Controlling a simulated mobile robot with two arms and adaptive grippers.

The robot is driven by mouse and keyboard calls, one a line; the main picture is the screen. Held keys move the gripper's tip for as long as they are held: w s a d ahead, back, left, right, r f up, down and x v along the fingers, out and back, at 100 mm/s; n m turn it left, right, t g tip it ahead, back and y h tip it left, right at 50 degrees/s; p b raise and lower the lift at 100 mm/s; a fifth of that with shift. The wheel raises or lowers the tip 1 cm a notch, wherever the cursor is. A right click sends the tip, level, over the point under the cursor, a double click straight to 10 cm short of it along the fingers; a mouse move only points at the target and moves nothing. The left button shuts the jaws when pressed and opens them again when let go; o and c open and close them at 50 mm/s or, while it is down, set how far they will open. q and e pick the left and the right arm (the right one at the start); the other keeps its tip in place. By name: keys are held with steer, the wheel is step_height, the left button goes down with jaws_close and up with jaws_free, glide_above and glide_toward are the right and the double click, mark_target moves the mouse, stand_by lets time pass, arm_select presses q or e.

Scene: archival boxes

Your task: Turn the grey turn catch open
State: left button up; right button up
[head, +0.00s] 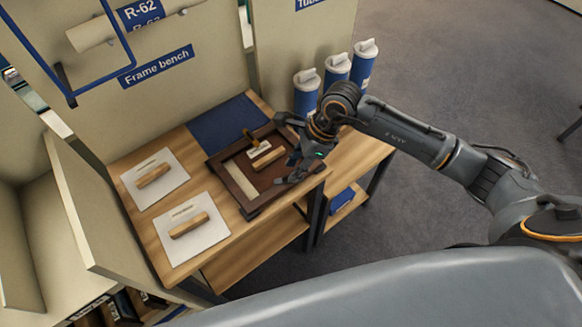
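A dark wooden frame (240,196) lies on the wooden bench (150,228). A light strip, a pale block with a white label (260,152) and a small brass-coloured piece (250,137) sit within it. My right gripper (281,150) is over the frame's right side, its fingers spread apart, with nothing visible held between them. I cannot tell whether a finger touches the frame. I cannot make out the grey turn catch; it may be too small or hidden behind the gripper. My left gripper is out of view.
Two white sheets (210,240) with wooden blocks lie left of the frame. A dark blue mat (222,124) lies behind it. Several blue tubes with white caps (336,68) stand at the back right. A blue item (342,199) sits on the shelf below. A cream panel (85,205) rises at left.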

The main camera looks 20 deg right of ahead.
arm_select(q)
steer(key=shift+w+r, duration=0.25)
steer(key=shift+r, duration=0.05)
arm_select(e)
steer(key=shift+x, duration=1.4)
jaws_close()
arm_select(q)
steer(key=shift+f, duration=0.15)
